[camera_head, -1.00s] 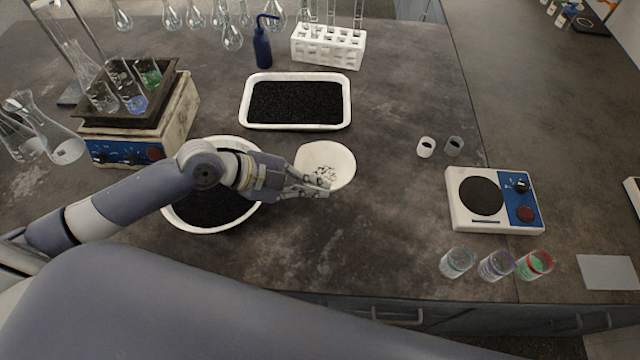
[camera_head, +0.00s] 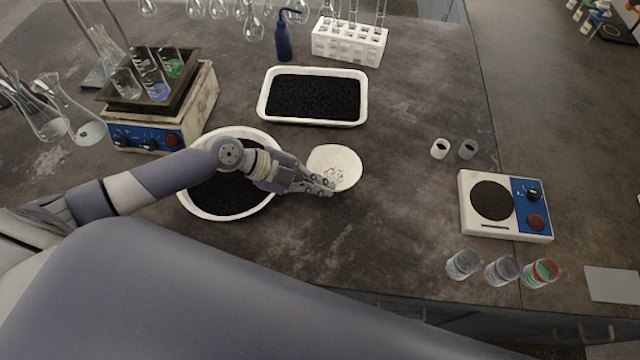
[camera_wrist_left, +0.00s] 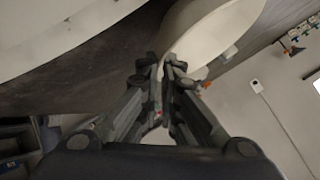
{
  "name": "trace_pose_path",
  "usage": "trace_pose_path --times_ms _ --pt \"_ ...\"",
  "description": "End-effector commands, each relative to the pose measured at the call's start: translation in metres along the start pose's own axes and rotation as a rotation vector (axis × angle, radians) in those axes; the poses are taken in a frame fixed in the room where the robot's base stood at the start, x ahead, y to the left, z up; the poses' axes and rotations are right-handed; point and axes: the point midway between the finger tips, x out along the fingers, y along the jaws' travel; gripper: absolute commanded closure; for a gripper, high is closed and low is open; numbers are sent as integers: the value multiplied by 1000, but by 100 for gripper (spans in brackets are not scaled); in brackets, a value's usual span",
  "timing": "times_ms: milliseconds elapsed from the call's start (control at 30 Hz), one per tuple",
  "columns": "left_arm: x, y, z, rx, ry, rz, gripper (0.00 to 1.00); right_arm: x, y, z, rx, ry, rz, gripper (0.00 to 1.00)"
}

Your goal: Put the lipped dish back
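The lipped dish, a shallow white round dish (camera_head: 346,159) with small pale pieces in it, is at the middle of the head view, right of the large bowl. My left gripper (camera_head: 331,189) reaches over the bowl from the left to the dish's near rim. In the left wrist view, its fingertips (camera_wrist_left: 167,75) are close together at the edge of the dish (camera_wrist_left: 205,30) and look shut on it. Whether the dish is lifted clear of the bench is hard to tell. My right gripper is not in view.
A white bowl (camera_head: 233,217) of black granules lies under my left forearm. A white tray (camera_head: 313,122) of black granules is behind the dish. A hotplate (camera_head: 534,207), two small cups (camera_head: 440,149) and several jars (camera_head: 502,269) stand right. Bench between dish and hotplate is clear.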

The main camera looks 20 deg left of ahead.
Motion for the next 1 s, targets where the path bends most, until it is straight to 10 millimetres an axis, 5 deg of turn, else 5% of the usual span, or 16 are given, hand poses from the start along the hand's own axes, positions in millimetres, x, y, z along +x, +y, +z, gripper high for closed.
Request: trace_pose_path --times_ms 433,533,1000 --pt "9 7 9 2 0 -2 100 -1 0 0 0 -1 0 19" --pt "9 7 8 1 -1 -1 76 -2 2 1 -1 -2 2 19" --pt "2 8 9 1 -2 -2 75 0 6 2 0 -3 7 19"
